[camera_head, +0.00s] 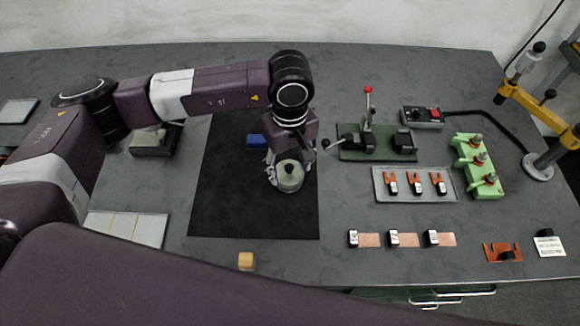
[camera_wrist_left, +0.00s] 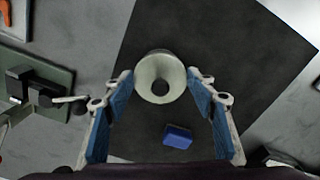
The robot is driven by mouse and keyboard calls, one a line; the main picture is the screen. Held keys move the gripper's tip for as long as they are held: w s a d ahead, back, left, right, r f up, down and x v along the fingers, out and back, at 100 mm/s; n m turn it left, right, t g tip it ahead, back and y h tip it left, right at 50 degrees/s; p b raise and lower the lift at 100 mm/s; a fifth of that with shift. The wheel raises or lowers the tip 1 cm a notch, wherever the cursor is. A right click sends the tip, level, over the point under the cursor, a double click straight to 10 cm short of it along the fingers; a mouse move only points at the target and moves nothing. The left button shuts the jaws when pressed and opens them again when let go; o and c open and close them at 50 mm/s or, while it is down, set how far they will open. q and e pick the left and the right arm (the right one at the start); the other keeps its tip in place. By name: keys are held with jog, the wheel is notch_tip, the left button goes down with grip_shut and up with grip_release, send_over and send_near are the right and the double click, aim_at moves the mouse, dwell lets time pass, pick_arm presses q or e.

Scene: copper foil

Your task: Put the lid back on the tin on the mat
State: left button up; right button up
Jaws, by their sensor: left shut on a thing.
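My left gripper (camera_head: 286,178) points down over the right part of the black mat (camera_head: 225,205). It is shut on a pale grey-green round lid with a dark centre (camera_head: 290,170). The lid also shows between the blue-padded fingers of my left gripper (camera_wrist_left: 158,78) in the left wrist view. The tin is not clearly told apart from the lid; I cannot tell whether the lid touches it. My right gripper is not in view.
A blue block (camera_head: 256,141) lies on the mat close behind the gripper. A green lever fixture (camera_head: 375,155) and a grey tray (camera_head: 415,196) stand to the right. A wooden block (camera_head: 246,261) lies in front of the mat. The mat's left part is clear.

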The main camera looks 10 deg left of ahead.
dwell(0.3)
pick_arm(q)
jog(key=o, duration=1.5)
jog(key=shift+r, duration=0.1)
jog(key=shift+r+p, duration=1.1)
jog(key=shift+r, duration=2.35)
jog(key=shift+c, duration=0.6)
grip_shut()
jog(key=shift+f, duration=0.15)
